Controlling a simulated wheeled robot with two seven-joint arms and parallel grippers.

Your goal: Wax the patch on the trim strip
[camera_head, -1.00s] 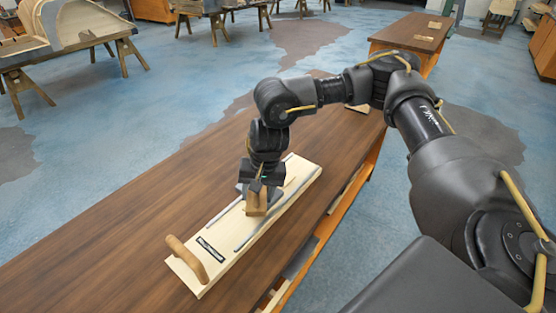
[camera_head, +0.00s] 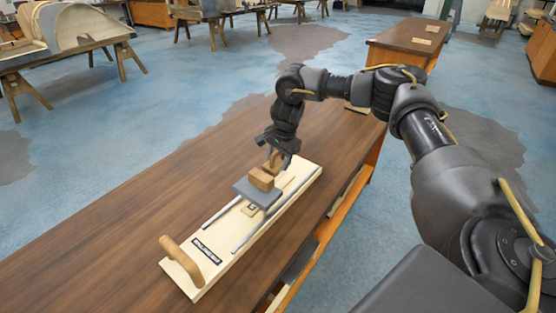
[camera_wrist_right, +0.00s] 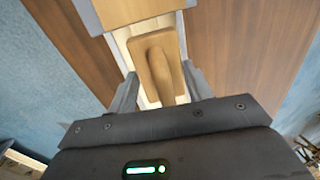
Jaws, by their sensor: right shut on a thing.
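The trim strip is the pale wooden board (camera_head: 212,266) lying diagonally on the bench, with a light square patch (camera_head: 250,209) between its thin grey rails. My right gripper (camera_head: 277,156) is shut on the upright wooden grip of a block tool (camera_head: 263,179). The tool has a flat grey plate (camera_head: 250,191) beneath and is just beyond the patch; I cannot tell whether it touches the strip. In the right wrist view the fingers (camera_wrist_right: 160,90) flank the rounded wooden grip (camera_wrist_right: 158,68). My left gripper is not in view.
The brown bench (camera_head: 110,240) is clear to the left. Another bench (camera_head: 405,42) stands behind, with frames on trestles (camera_head: 70,45) at the back left.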

